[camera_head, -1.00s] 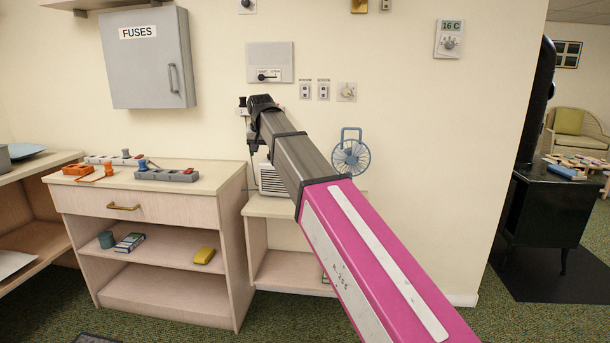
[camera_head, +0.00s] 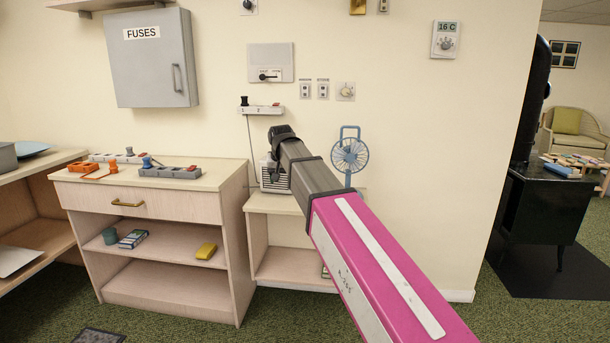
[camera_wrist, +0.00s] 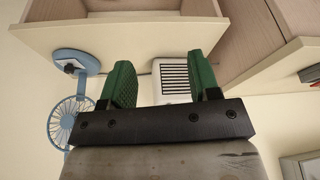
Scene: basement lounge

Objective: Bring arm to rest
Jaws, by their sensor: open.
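My arm (camera_head: 375,260), pink and grey, reaches from the lower right toward the wall in the head view. Its dark end hides my gripper's fingers there. In the wrist view my gripper (camera_wrist: 160,85) shows two green fingers standing wide apart with nothing between them. Beyond the fingers is a small white slatted box (camera_wrist: 172,80) near the low shelf unit, apart from them as far as I can tell. It also shows in the head view (camera_head: 272,178), partly behind the arm's end. The wrist view is turned upside down.
A blue fan (camera_head: 350,155) stands right of the arm's end. A power strip (camera_head: 262,109) is on the wall above it. A cabinet (camera_head: 150,205) with more strips (camera_head: 168,172) on top stands left. A black stove (camera_head: 545,215) is at the right. Green carpet lies in front.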

